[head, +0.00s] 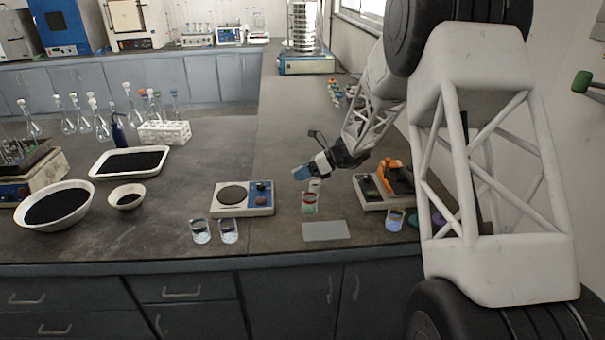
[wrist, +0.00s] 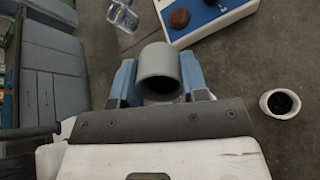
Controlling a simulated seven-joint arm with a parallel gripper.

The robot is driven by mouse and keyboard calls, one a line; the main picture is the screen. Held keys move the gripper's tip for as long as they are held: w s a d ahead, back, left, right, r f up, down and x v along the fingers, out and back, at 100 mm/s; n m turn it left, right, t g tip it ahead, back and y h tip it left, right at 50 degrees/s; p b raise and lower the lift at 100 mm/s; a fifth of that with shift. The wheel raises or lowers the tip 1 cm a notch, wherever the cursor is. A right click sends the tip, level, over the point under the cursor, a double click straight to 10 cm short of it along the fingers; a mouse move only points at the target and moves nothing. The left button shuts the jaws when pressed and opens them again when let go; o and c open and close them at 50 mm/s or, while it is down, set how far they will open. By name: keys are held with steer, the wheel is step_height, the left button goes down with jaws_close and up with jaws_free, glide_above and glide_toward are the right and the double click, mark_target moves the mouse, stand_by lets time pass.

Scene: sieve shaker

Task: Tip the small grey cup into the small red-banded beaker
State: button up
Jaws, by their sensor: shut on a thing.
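My gripper (head: 303,172) has blue fingers and is low over the counter, just above and behind the small red-banded beaker (head: 309,203). In the wrist view the fingers are shut on the small grey cup (wrist: 158,62), one on each side. The cup's dark opening shows at its lower end in that view; whether anything is inside or coming out, I cannot tell. In the head view I cannot make the cup out apart from the fingers. The beaker stands upright with reddish and green colour on it; I cannot make it out in the wrist view.
A white balance with a round pan (head: 243,207) stands left of the beaker, with two clear beakers (head: 229,232) in front. A grey pad (head: 326,230) lies in front. A blue-tinted beaker (head: 395,220) stands right. A white cup with dark contents (wrist: 281,107) stands nearby.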

steer(key=shift+y, duration=0.7)
steer(key=shift+d, duration=0.1)
steer(key=shift+r+y, duration=0.15)
steer(key=shift+y, duration=0.45)
steer(key=shift+d+y, duration=0.1)
steer(key=shift+y, duration=0.2)
steer(key=shift+r+y, duration=0.1)
steer(key=shift+y, duration=0.3)
stand_by(0.3)
steer(key=shift+d+y, duration=0.15)
steer(key=shift+y, duration=0.55)
stand_by(0.6)
